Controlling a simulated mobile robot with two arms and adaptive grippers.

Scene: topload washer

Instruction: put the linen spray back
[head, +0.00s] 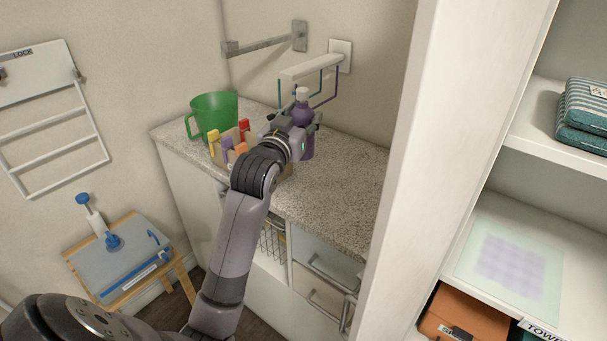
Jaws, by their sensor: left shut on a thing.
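The linen spray looks like the purple bottle (303,115) with a pale top, upright over the speckled counter (342,190). My left gripper (303,127) is shut on it, reaching in from the lower left. The gripper hides part of the bottle, and I cannot tell whether its base touches the counter. Behind it is a white wall-side bar (311,66) with thin teal and purple frames hanging below. My right gripper is not in the view.
A green mug (213,115) and a caddy of colourful items (228,145) stand left of the gripper. A white upright panel (425,150) bounds the counter on the right. Shelves beyond hold striped towels (583,115) and an orange box (466,318). The counter's right front is clear.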

